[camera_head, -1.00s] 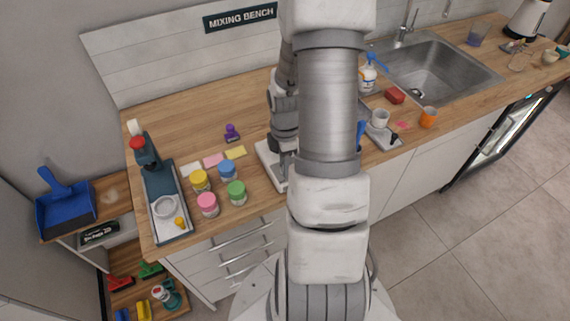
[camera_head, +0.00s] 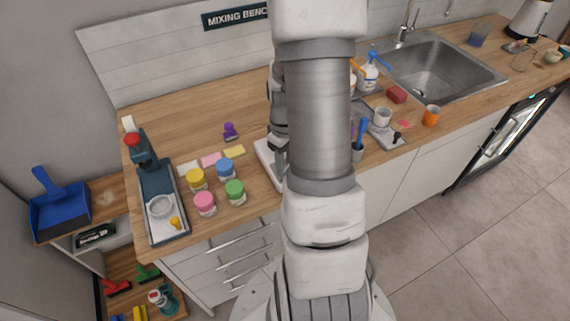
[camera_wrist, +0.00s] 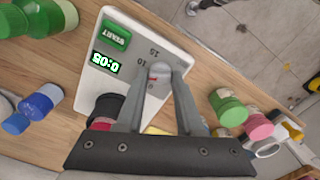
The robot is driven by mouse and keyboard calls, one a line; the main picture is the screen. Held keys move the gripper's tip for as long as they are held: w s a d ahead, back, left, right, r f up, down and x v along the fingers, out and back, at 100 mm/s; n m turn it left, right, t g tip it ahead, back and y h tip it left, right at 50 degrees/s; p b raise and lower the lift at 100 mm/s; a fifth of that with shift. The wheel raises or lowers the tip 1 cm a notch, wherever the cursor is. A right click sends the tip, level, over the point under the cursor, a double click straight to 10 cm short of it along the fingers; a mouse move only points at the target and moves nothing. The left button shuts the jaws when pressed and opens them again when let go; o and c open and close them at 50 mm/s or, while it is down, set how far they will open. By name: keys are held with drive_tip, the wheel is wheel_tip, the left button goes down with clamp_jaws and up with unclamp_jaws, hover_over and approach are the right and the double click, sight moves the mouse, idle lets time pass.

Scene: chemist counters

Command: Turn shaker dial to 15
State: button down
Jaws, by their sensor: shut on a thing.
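The shaker (camera_wrist: 160,35) is a white box in the wrist view, with a green START button (camera_wrist: 115,34) and a small green-lit display (camera_wrist: 106,62) that seems to read 0:05, seen upside down. Its small grey dial (camera_wrist: 160,71) sits between the fingertips of my gripper (camera_wrist: 159,76), which is shut on it. Numbers 10 and 15 are printed beside the dial. The exact dial setting is hard to tell. In the head view the shaker (camera_head: 264,160) is mostly hidden behind my arm.
Several colored-lid jars, such as the green one (camera_head: 235,190), stand left of the shaker. A dark blue-grey device (camera_head: 155,180) stands at the bench's left end. A cup with a blue-handled tool (camera_head: 358,150) is close on the right. The sink (camera_head: 440,70) lies farther right.

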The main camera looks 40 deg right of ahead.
drive_tip(key=m+b, duration=0.1)
drive_tip(key=m, duration=0.2)
drive_tip(key=shift+m, duration=0.4)
drive_tip(key=m, duration=0.3)
drive_tip(key=shift+m, duration=0.3)
drive_tip(key=m, duration=0.6)
drive_tip(key=shift+m, duration=0.3)
drive_tip(key=c, duration=0.5)
unclamp_jaws()
drive_tip(key=shift+c, duration=0.2)
drive_tip(key=shift+r, duration=0.15)
wheel_tip(320, 180, up, 17)
drive_tip(key=p, duration=0.2)
drive_tip(key=shift+r, duration=0.1)
